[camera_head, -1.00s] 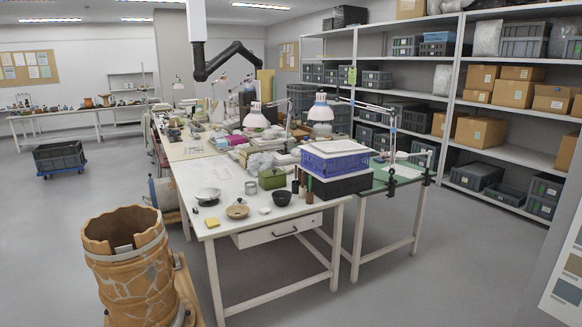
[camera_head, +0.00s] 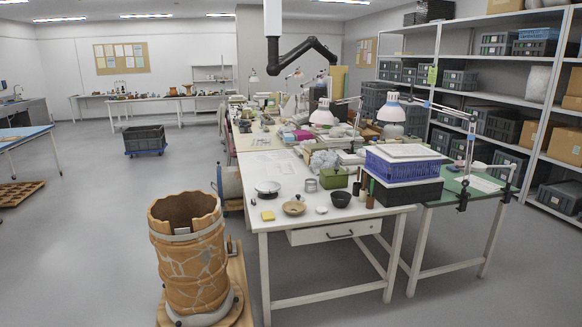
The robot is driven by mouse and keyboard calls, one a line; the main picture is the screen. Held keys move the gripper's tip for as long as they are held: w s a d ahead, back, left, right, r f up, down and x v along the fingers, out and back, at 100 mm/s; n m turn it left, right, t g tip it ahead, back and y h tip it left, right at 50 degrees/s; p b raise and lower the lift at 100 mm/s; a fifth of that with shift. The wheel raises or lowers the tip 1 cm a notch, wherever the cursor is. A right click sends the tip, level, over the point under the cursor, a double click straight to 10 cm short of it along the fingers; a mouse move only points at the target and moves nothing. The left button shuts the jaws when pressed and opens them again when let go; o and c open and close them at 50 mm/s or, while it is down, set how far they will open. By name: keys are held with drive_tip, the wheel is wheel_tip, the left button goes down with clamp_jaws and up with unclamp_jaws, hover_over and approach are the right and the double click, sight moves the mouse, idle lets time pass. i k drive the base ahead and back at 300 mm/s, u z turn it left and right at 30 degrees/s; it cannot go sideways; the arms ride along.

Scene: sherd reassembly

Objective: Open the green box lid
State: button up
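A small green box (camera_head: 333,179) stands on the white work table (camera_head: 281,222), toward its middle right. Its lid looks closed, though it is small in this view. The black bowl is in front of it and the blue crate is to its right. My gripper is not in view.
On the table are a black bowl (camera_head: 341,199), a tan bowl (camera_head: 294,208), a yellow block (camera_head: 268,215) and a blue crate (camera_head: 403,166) on a black box. A large cracked vessel (camera_head: 190,262) stands at the front left. Grey floor (camera_head: 110,230) is open on the left. Shelves (camera_head: 485,95) line the right.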

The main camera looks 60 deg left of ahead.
sight(332, 172)
drive_tip(key=u, duration=1.15)
drive_tip(key=i, duration=2.25)
drive_tip(key=u, duration=1.45)
drive_tip(key=i, duration=1.2)
drive_tip(key=z, duration=0.2)
